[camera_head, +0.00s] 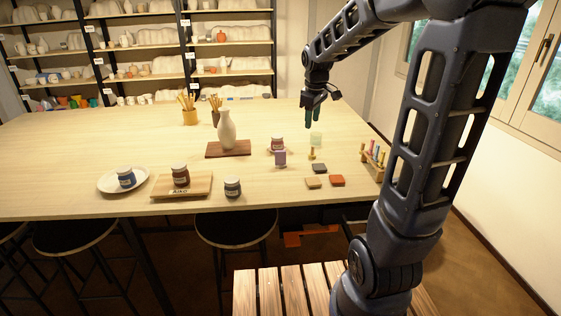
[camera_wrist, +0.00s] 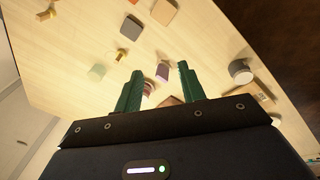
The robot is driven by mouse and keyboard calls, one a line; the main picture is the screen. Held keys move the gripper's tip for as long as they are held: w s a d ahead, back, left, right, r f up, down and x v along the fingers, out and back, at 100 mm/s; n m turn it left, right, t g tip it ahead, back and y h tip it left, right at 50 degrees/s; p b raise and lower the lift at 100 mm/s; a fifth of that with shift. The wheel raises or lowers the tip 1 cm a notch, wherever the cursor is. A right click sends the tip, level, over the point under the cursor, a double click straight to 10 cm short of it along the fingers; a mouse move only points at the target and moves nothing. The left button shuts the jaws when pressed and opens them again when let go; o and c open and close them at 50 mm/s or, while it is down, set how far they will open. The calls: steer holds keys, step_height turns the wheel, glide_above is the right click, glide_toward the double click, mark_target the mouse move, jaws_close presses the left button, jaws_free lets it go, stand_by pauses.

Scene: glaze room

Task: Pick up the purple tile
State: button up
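The purple tile (camera_head: 280,159) stands upright on the table, in front of a small pink-labelled jar (camera_head: 277,144). In the wrist view the purple tile (camera_wrist: 162,73) shows between the two green fingers, farther off than they are. My gripper (camera_head: 313,116) is above the table, behind and to the right of the tile in the head view, with its fingers pointing down. In the wrist view my gripper (camera_wrist: 160,69) has its fingers spread apart, with nothing held between them. Whether a stand bears the purple tile is too small to tell.
A pale green tile (camera_head: 316,139) stands by a brass piece (camera_head: 312,154) just right of the purple tile. Grey (camera_head: 319,168), tan (camera_head: 313,182) and red-orange (camera_head: 337,181) tiles lie nearby. A rack (camera_head: 373,172) stands right. A vase (camera_head: 226,130) stands on a board (camera_head: 243,150) left.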

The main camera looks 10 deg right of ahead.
steer(key=w+a+f+n+g, duration=0.1)
steer(key=w+a+f+n, duration=0.35)
steer(key=w, duration=0.35)
steer(key=n+g, duration=0.1)
steer(key=n, duration=0.2)
glide_above(280, 164)
steer(key=w, duration=0.1)
step_height(280, 164, down, 10)
steer(key=shift+w+r, duration=0.1)
steer(key=shift+r, duration=0.15)
step_height(280, 164, down, 5)
steer(key=shift+a+f, duration=0.1)
steer(key=shift+s+d+f, duration=0.1)
steer(key=shift+f, duration=1.3)
steer(key=shift+s+d+f, duration=0.1)
steer(key=shift+f, duration=1.3)
jaws_close()
